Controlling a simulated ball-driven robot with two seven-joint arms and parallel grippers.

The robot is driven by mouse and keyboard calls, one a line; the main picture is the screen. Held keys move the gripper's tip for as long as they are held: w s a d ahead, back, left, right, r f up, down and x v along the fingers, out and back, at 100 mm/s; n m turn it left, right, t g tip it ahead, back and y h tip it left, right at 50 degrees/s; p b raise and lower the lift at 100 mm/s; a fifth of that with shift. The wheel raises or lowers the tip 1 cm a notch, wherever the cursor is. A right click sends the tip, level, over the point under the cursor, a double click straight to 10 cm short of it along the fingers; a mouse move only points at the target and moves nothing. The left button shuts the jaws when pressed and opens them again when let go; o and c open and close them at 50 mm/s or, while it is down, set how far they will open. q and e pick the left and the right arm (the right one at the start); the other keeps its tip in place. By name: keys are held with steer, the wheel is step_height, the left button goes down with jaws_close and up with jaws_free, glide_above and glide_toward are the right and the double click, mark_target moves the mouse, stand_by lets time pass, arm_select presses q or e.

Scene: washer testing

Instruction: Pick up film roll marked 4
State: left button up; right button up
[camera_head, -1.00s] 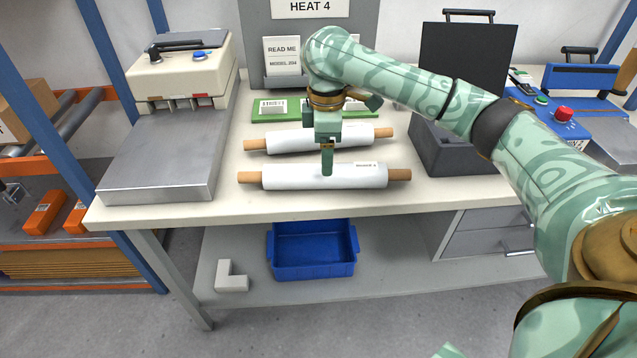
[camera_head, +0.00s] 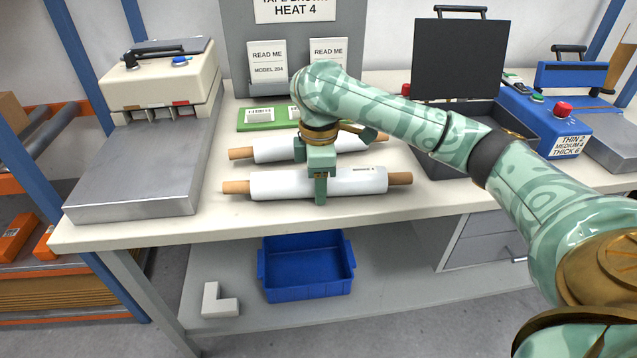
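Two white film rolls with tan wooden ends lie crosswise on the bench, a front roll (camera_head: 270,184) and a back roll (camera_head: 275,149). The front roll has a small printed label near its right end, too small to read surely. My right gripper (camera_head: 320,185) points down over the middle of the front roll, with one finger in front of the roll's near side. The other finger is hidden, so I cannot tell whether it grips the roll. The forearm and wrist cover part of the back roll. My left gripper is out of view.
A cream-and-grey sealing machine (camera_head: 140,160) stands at left. A green board (camera_head: 257,114) and a grey panel with READ ME cards (camera_head: 268,66) are behind. A dark open case (camera_head: 460,60) and a blue device (camera_head: 545,115) stand right. A blue bin (camera_head: 306,285) is below.

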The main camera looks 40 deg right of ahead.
steer(key=c, duration=0.5)
